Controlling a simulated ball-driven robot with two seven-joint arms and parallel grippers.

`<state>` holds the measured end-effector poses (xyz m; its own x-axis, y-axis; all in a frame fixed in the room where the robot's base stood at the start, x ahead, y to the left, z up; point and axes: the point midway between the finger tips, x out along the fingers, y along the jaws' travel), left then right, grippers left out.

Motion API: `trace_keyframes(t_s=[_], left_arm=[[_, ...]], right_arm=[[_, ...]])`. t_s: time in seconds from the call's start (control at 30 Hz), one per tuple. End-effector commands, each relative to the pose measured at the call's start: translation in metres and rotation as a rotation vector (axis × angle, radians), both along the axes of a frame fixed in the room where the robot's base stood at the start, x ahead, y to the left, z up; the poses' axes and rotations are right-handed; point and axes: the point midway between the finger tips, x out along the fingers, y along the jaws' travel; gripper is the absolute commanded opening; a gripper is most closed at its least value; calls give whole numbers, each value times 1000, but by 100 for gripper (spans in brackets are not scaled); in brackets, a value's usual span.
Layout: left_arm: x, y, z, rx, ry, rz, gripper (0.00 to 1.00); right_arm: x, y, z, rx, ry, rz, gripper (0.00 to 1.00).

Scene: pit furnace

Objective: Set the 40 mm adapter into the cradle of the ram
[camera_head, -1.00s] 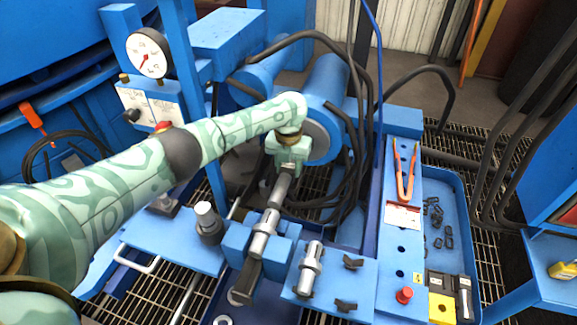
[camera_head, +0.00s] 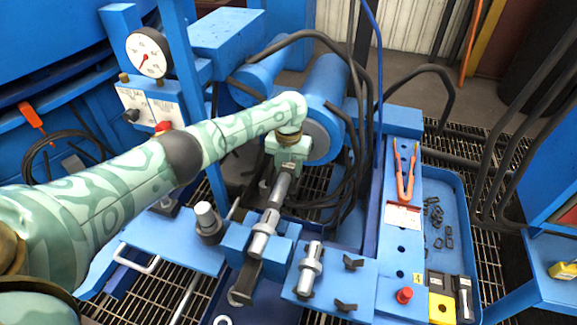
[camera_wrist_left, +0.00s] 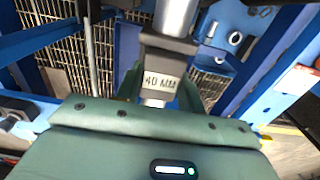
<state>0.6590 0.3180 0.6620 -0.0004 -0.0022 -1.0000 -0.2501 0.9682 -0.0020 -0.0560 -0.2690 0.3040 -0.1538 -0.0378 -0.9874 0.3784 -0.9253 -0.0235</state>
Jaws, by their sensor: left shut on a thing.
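My left gripper (camera_head: 286,165) is shut on the 40 mm adapter, at the front of the large blue ram cylinder (camera_head: 326,85). In the left wrist view, the adapter's dark body with a "40 MM" label (camera_wrist_left: 161,82) shows between the fingers. In the head view, its grey metal (camera_head: 281,186) shows just below the fingers, in line with a silver shaft (camera_head: 263,235) in a blue block. My gripper and arm hide the cradle, so I cannot tell whether the adapter is seated in it. My right gripper is not in view.
Another silver piece (camera_head: 311,262) lies on a blue plate in front, beside empty dark supports (camera_head: 346,306). A short silver-topped piece (camera_head: 206,219) stands at left. Black hoses (camera_head: 352,170) hang close right of the gripper. A gauge (camera_head: 148,53) stands at left. A blue tray (camera_head: 462,215) holds small dark parts.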

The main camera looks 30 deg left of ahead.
Motion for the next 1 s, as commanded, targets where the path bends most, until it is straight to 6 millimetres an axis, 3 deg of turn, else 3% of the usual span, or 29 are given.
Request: trace_keyframes(t_s=[0.8,0.83,0.9,1.0], left_arm=[[1,0,-14,-1,-3,0,0],[1,0,-14,-1,-3,0,44],[1,0,-15,-1,-3,0,63],[1,0,-15,0,-2,0,64]], right_arm=[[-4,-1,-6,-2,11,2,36],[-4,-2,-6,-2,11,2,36],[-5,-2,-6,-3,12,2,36],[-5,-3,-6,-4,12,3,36]])
